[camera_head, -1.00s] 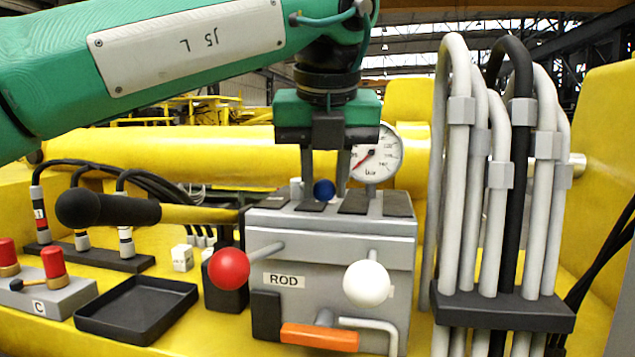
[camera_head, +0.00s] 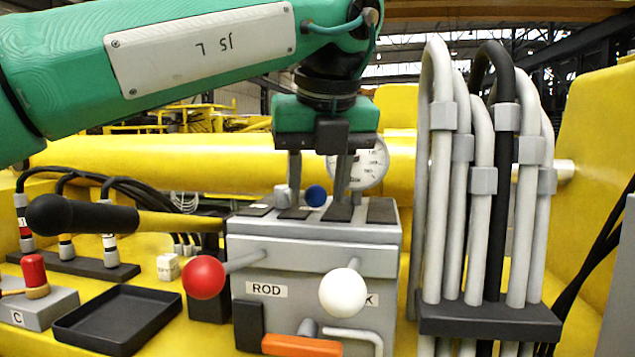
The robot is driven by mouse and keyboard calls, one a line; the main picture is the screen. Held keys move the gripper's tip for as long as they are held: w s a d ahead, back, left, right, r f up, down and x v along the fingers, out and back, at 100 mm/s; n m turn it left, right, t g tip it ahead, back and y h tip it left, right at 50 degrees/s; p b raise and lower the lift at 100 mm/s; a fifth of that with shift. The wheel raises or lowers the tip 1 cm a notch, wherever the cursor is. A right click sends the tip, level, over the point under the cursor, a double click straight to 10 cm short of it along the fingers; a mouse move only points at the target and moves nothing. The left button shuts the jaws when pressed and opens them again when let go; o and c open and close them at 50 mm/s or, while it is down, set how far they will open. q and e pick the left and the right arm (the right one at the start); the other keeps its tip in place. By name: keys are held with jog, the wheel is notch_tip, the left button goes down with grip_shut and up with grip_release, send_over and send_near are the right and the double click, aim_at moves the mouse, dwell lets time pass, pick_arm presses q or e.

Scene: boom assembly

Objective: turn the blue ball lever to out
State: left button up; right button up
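The blue ball lever (camera_head: 316,196) stands at the top of the grey valve block (camera_head: 315,227). Only its small blue ball shows clearly; its stem and any position label are hidden or too small to read. My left gripper (camera_head: 316,200) points down over the block with its two fingers apart, one on each side of the blue ball. I cannot tell whether either finger touches it. My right gripper is not in view.
A red ball lever (camera_head: 204,277) and a white ball lever (camera_head: 343,291) stick out of the block's front. A pressure gauge (camera_head: 370,165) is behind my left gripper. Hoses (camera_head: 483,190) rise on the right. A black tray (camera_head: 118,313) and a black-gripped handle (camera_head: 80,215) are left.

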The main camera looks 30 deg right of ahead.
pick_arm(q)
jog(key=shift+o, duration=0.3)
jog(key=p+v, duration=0.8)
jog(key=v, duration=0.5)
jog(key=shift+r, duration=0.35)
jog(key=shift+s, duration=0.1)
